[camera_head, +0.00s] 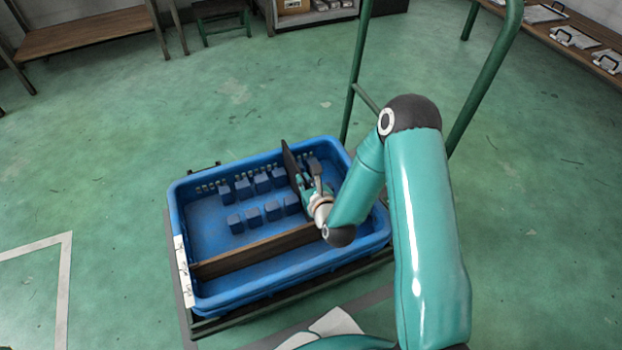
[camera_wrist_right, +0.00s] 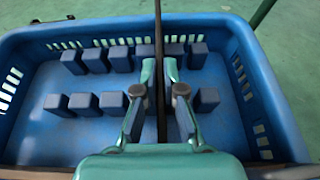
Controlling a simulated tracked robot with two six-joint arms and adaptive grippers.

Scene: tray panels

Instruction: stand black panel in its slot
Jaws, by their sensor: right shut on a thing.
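The black panel (camera_head: 291,166) is a thin dark sheet, held upright over the right part of the blue tray (camera_head: 180,215). In the right wrist view the panel (camera_wrist_right: 159,45) shows edge-on as a dark strip between the fingers. My right gripper (camera_head: 307,185) is shut on it; its fingers (camera_wrist_right: 162,92) press on both faces. Two rows of blue blocks (camera_head: 236,223) stand on the tray floor, with gaps between neighbours. The panel is in line with a gap towards the right end of the rows. I cannot tell whether its lower edge is between blocks; the gripper hides it. My left gripper is not in view.
A wooden divider (camera_head: 255,250) crosses the near part of the tray. The tray sits on a dark cart with a green handle frame (camera_head: 355,75) behind it. A wooden bench (camera_head: 85,32) and a shelf (camera_head: 575,40) stand far off. The floor around is clear.

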